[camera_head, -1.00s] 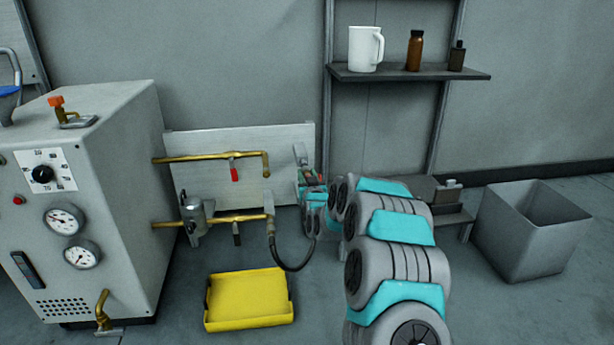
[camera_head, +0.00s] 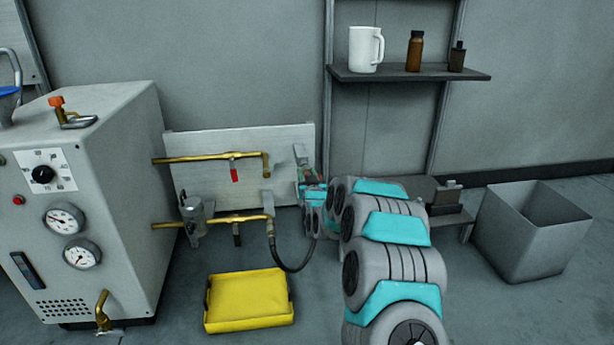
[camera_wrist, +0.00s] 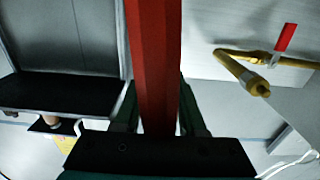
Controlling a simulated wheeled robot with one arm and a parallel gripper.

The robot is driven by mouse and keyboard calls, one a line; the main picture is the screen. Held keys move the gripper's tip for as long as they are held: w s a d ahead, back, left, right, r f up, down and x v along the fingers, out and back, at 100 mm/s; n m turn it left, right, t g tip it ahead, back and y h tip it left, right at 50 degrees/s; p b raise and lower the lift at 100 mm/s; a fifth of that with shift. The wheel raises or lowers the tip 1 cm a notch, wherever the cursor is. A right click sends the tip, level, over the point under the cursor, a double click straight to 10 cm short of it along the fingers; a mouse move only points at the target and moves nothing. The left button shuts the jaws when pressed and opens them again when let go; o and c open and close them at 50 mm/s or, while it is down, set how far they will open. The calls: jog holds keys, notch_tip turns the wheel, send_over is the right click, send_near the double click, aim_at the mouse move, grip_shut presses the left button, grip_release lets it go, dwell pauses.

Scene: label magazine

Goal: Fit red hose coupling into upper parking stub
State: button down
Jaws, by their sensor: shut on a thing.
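The red hose coupling (camera_wrist: 155,60) fills the middle of the wrist view as a long red body. My gripper (camera_wrist: 158,105) is shut on it, with one dark finger on each side. In the head view my gripper (camera_head: 310,188) is small, at the right edge of the pale back board (camera_head: 220,190), and the coupling is mostly hidden there. A grey bracket (camera_head: 300,154) stands just above the gripper; I cannot tell whether it is the upper parking stub. No contact between coupling and stub can be made out.
A black hose (camera_head: 284,266) loops from the lower brass pipe (camera_head: 240,219) toward my gripper. The upper brass pipe (camera_head: 205,157) has a red lever (camera_head: 234,175). A yellow tray (camera_head: 248,300) lies below. A shelf (camera_head: 410,74) and a grey bin (camera_head: 525,240) are at right.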

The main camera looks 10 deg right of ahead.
jog(key=shift+w, duration=0.75)
jog(key=shift+c, duration=2)
grip_release()
jog(key=s, duration=0.7)
jog(key=shift+s+p, duration=0.3)
jog(key=shift+s, duration=0.05)
